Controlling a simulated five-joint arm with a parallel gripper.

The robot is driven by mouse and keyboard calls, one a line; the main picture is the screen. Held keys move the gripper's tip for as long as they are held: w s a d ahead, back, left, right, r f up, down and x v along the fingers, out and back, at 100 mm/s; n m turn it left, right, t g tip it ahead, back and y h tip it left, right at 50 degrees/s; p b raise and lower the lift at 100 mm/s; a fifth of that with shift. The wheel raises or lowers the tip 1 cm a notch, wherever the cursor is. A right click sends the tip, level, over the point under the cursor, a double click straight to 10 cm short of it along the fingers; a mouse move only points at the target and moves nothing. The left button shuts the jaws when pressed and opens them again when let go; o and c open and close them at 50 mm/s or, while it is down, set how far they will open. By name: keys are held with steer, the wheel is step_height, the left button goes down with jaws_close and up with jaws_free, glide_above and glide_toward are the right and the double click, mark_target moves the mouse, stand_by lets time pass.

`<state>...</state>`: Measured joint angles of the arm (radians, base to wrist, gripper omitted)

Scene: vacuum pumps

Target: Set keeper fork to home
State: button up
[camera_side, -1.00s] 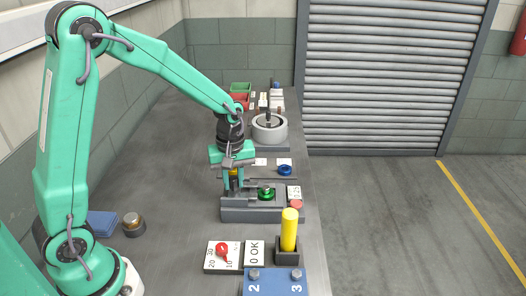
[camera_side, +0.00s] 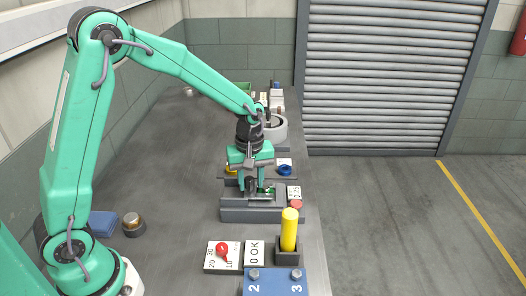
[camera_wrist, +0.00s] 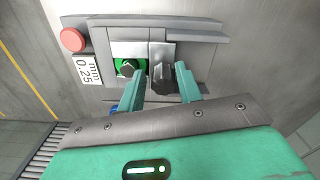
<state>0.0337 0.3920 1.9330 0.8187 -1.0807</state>
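A grey fixture (camera_side: 262,214) stands on the bench below my gripper; it also shows in the wrist view (camera_wrist: 205,38). In it sits a green round part with a dark hex top (camera_wrist: 127,68). Beside it is a pale metal slide plate (camera_wrist: 161,50) with a dark knob (camera_wrist: 165,80), which looks like the keeper fork. My gripper (camera_side: 256,192) points down over the fixture. In the wrist view its fingers (camera_wrist: 161,72) are apart, with the dark knob between them. I cannot tell whether either finger touches it. The gripper partly hides the green part in the side view.
A red button (camera_side: 296,204) and a 0.25 mm label (camera_wrist: 88,70) are at the fixture's end. A yellow cylinder (camera_side: 289,229) stands upright in a dark holder nearer the camera. A blue ring (camera_side: 285,170) and a grey round housing (camera_side: 281,133) lie beyond.

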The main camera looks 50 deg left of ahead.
steer(key=shift+s+a, duration=0.35)
steer(key=shift+a, duration=0.1)
steer(key=s+a, duration=0.3)
steer(key=shift+s+a+r, duration=0.2)
steer(key=shift+s+r, duration=0.05)
steer(key=shift+r, duration=0.05)
step_height(320, 180, up, 8)
steer(key=s+d+r+m+t, duration=0.1)
steer(key=s+r+m+t, duration=0.1)
steer(key=s+r+m, duration=0.2)
steer(key=s+d+r+m+t, duration=0.2)
steer(key=s+r+m+t, duration=0.1)
steer(key=s+m, duration=0.5)
steer(key=shift+s+r+t, duration=0.3)
steer(key=shift+s+r, duration=0.3)
steer(key=shift+s, duration=1.3)
steer(key=shift+w, duration=0.15)
